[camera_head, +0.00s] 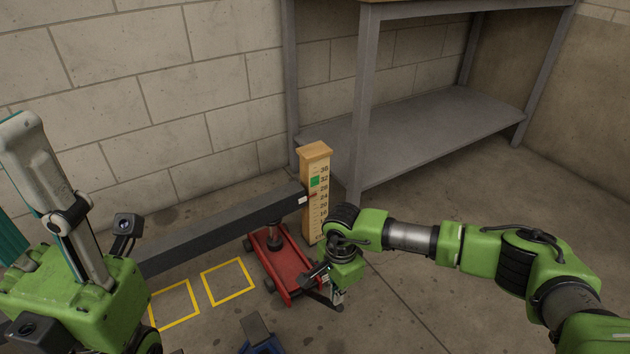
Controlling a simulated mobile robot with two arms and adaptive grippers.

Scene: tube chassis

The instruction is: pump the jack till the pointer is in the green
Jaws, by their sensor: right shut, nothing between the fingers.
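The red floor jack (279,268) stands on the concrete floor, with its lifting pad under the dark grey beam (225,228). A wooden scale post (313,155) with printed numbers stands at the beam's right end. The small red pointer (311,195) at the beam's end is below the green mark (315,182), at about the mid-twenties. My right gripper (337,298) is shut and empty at the jack's near right end, pointing down. It partly hides that end, and I cannot tell whether it touches the handle. My left gripper is not in view.
A grey metal bench (430,125) with a low shelf stands behind the post. Two yellow squares (228,281) are marked on the floor left of the jack. A blue object (262,345) is at the bottom edge. The floor to the right is clear beyond my arm.

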